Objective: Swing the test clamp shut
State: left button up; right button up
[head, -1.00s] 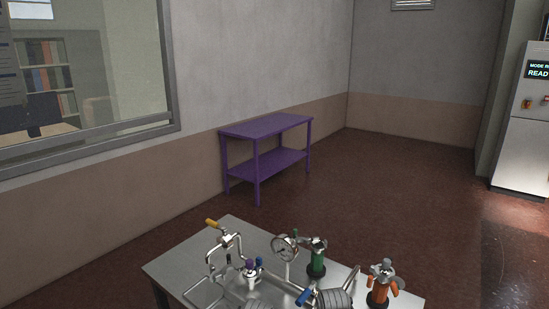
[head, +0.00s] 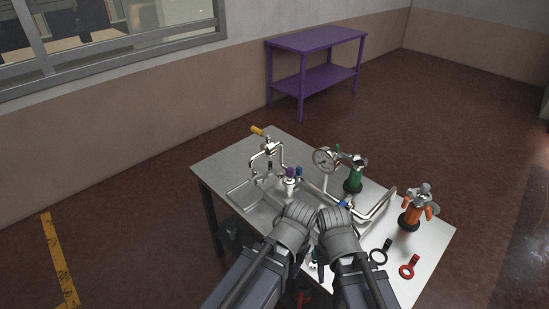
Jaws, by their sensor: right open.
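A metal rig stands on the grey table (head: 222,165) in the head view. It has a bent pipe with a yellow-handled lever (head: 257,130), a fitting with purple and blue knobs (head: 291,176), a round gauge (head: 323,160) and a blue-tipped part (head: 345,205). I cannot tell for sure which part is the test clamp. My left gripper (head: 299,212) and right gripper (head: 335,218) are side by side over the front of the rig, seen from behind. The right one is open. Their fingertips and the parts beneath them are mostly hidden.
A green-bodied fitting (head: 355,179) stands behind the rig. An orange one (head: 413,209) stands at the table's right side. A black ring tag (head: 379,254) and a red ring tag (head: 408,268) lie near the right front edge. A purple shelf table (head: 316,40) stands by the wall.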

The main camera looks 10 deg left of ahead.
aim_at(260, 178)
jog(key=j+z, duration=0.1)
jog(key=z, duration=0.25)
jog(key=j+z, duration=0.1)
jog(key=z, duration=0.25)
jog(key=i+j+z, duration=0.1)
jog(key=z, duration=0.2)
jog(key=j+z, duration=0.3)
jog(key=j, duration=0.2)
jog(key=j+z, duration=0.3)
jog(key=j, duration=0.15)
jog(key=k+j+z, duration=0.15)
jog(key=j+z, duration=0.15)
jog(key=j, duration=0.15)
jog(key=k+j, duration=0.1)
jog(key=j, duration=0.3)
jog(key=k+j, duration=0.1)
jog(key=j, duration=0.35)
jog(key=k+j+z, duration=0.1)
jog(key=j, duration=0.3)
jog(key=k+j, duration=0.15)
jog(key=j, duration=0.25)
jog(key=k+j+z, duration=0.1)
jog(key=j, duration=0.3)
jog(key=k+j, duration=0.15)
jog(key=j, duration=0.25)
jog(key=k+j, duration=0.15)
jog(key=j, duration=0.25)
jog(key=j+z, duration=0.05)
